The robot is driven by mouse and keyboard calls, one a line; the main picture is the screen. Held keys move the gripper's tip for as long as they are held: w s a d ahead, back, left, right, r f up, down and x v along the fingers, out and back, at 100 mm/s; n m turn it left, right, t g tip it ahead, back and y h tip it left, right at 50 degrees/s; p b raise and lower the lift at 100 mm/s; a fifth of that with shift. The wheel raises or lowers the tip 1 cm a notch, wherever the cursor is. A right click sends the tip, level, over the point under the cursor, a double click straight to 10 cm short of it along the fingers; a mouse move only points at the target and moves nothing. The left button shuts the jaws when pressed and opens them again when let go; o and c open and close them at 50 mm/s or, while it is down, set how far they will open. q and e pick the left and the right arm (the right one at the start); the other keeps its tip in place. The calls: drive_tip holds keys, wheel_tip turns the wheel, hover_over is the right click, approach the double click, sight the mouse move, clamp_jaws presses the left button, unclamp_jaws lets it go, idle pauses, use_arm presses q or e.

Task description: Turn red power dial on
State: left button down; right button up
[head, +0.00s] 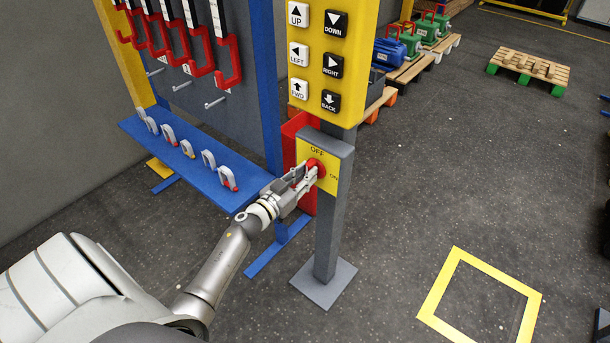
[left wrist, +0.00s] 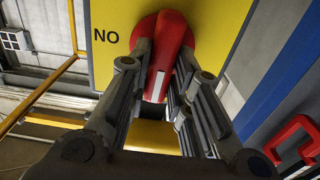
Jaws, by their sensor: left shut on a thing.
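The red power dial (head: 319,166) sits on a yellow plate (head: 332,178) on the grey post, with OFF above it and ON to its right in the head view. My left gripper (head: 309,175) is shut on the dial, reaching it from the left. In the left wrist view the fingers (left wrist: 166,62) lie on both sides of the red dial grip (left wrist: 168,42). Its white stripe points down there, not toward the ON word, which appears upside down at the left. The OFF word is hidden in that view. My right gripper is not in view.
A yellow panel with arrow buttons (head: 316,60) rises above the dial. A blue shelf (head: 188,166) with several clips and a rack of red-and-grey hooks stand to the left. The floor right of the post is open, with a yellow square outline (head: 440,285).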

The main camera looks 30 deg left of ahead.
use_arm(q)
drive_tip(key=shift+m, duration=0.3)
drive_tip(key=m+b, duration=0.1)
drive_tip(key=m, duration=0.4)
drive_tip(key=f+m+b, duration=0.1)
drive_tip(key=m+b, duration=0.1)
drive_tip(key=m, duration=0.4)
drive_tip(key=d+m+b, duration=0.1)
drive_tip(key=m+b, duration=0.1)
drive_tip(key=m, duration=0.4)
drive_tip(key=shift+s+f, duration=0.1)
drive_tip(key=shift+f, duration=0.05)
drive_tip(key=shift+m, duration=0.3)
drive_tip(key=c, duration=1.3)
unclamp_jaws()
drive_tip(key=s, duration=0.8)
drive_tip(key=s+a, duration=0.1)
drive_tip(key=s, duration=0.3)
